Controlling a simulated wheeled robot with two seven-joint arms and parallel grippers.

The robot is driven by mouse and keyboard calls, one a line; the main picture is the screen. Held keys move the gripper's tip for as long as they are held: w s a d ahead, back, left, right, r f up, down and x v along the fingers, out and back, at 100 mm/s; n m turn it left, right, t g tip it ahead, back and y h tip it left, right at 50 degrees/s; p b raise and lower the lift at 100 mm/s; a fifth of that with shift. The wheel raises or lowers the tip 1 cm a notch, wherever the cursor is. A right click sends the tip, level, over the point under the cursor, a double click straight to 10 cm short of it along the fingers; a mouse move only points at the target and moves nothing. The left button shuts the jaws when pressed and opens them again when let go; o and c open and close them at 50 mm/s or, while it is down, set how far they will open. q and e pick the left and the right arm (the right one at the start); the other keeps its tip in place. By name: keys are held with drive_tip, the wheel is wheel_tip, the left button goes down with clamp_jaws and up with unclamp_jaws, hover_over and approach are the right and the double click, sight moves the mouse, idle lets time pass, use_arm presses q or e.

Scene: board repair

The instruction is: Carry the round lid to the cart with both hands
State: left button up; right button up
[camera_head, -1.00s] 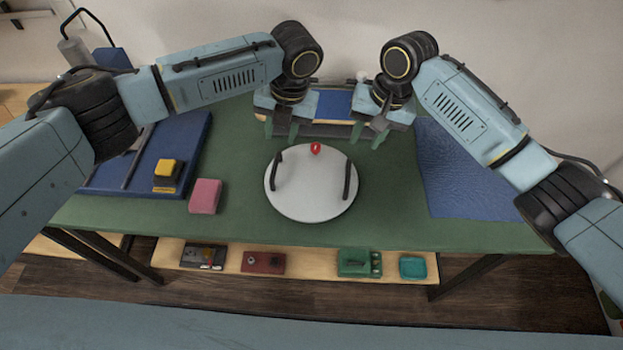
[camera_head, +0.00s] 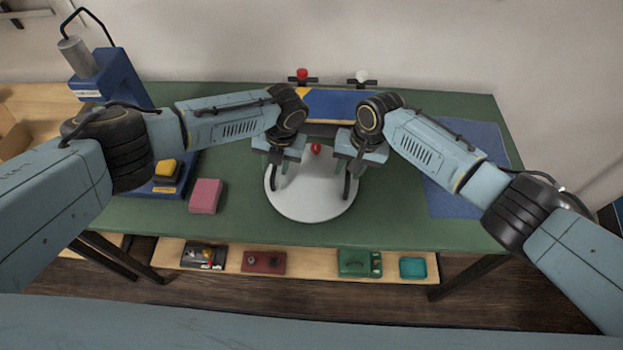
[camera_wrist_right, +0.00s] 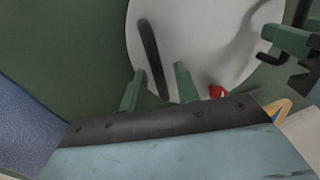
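The round lid (camera_head: 312,205) is a pale disc lying on the green table, with a dark upright handle on each side and a small red knob (camera_head: 316,149) near its far edge. My left gripper (camera_head: 278,168) is over the left handle, which it mostly hides; its fingers look apart. My right gripper (camera_head: 348,166) is over the right handle (camera_head: 347,187). In the right wrist view the right handle (camera_wrist_right: 152,58) runs between the two spread green fingers of my right gripper (camera_wrist_right: 159,86), with gaps visible. Part of my left gripper (camera_wrist_right: 287,40) shows there too.
A pink block (camera_head: 205,196) lies left of the lid. A blue fixture with a yellow block (camera_head: 167,168) stands further left. A blue mat (camera_head: 440,200) lies on the right. The lower shelf (camera_head: 310,263) holds several small parts.

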use_arm(q)
drive_tip(key=shift+f, duration=0.45)
use_arm(e)
drive_tip(key=shift+a+f, duration=0.1)
drive_tip(key=shift+f, duration=0.4)
use_arm(q)
drive_tip(key=shift+a, duration=0.1)
clamp_jaws()
use_arm(e)
clamp_jaws()
use_arm(q)
drive_tip(key=shift+w, duration=0.1)
use_arm(e)
drive_tip(key=shift+w+r, duration=0.1)
